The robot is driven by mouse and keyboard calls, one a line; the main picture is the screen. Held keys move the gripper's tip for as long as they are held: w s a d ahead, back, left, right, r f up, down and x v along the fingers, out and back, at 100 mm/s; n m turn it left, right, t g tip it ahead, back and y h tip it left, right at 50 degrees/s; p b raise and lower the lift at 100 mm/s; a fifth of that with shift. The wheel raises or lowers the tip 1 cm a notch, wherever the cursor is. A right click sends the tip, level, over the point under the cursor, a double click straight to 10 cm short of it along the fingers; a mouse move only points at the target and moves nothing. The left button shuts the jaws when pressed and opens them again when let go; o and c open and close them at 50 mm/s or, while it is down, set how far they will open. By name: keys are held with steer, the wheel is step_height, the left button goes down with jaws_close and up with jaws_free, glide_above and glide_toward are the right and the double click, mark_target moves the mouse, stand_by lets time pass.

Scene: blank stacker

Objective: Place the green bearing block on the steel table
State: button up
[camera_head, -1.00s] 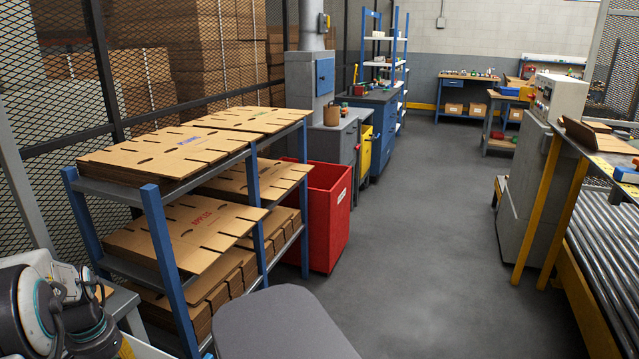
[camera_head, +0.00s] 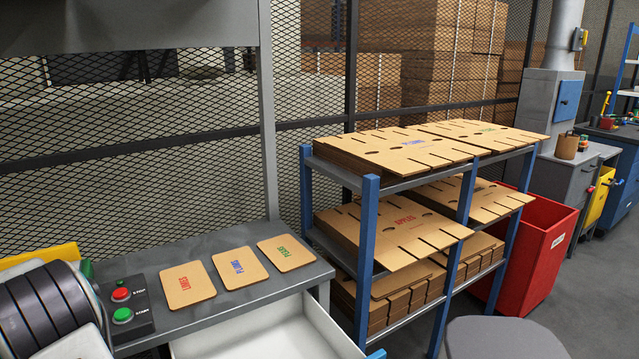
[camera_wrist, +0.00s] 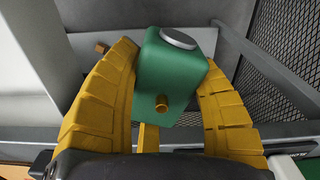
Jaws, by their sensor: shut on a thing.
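The green bearing block (camera_wrist: 171,80) has a round grey disc on its top and a small brass-coloured peg on its near face. It shows in the wrist view, tilted. My gripper (camera_wrist: 170,90) has yellow ribbed fingers on both sides of the block and is shut on it. In the head view, a grey metal table (camera_head: 235,237) stands at the lower left, and I cannot tell whether it is the steel table. The block cannot be made out in the head view.
Three labelled cards (camera_head: 237,268) and a start/stop button box (camera_head: 128,304) lie on the grey table. A white open drawer (camera_head: 290,325) juts from its front. A blue-framed rack (camera_head: 368,235) of cardboard stands right, then a red bin (camera_head: 535,260). A grey seat-like surface (camera_head: 505,338) is near.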

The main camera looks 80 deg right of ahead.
steer(key=w+a+n, duration=0.2)
steer(key=a+n, duration=0.1)
steer(key=a, duration=0.5)
steer(key=w+a+n, duration=0.3)
steer(key=a, duration=0.4)
steer(key=s+a+r+n+p, duration=0.1)
steer(key=a+r+p, duration=0.3)
steer(key=r+p, duration=0.6)
steer(key=s+p, duration=0.1)
steer(key=p, duration=0.2)
steer(key=shift+a+p, duration=0.25)
steer(key=shift+p, duration=0.15)
steer(key=shift+d, duration=0.1)
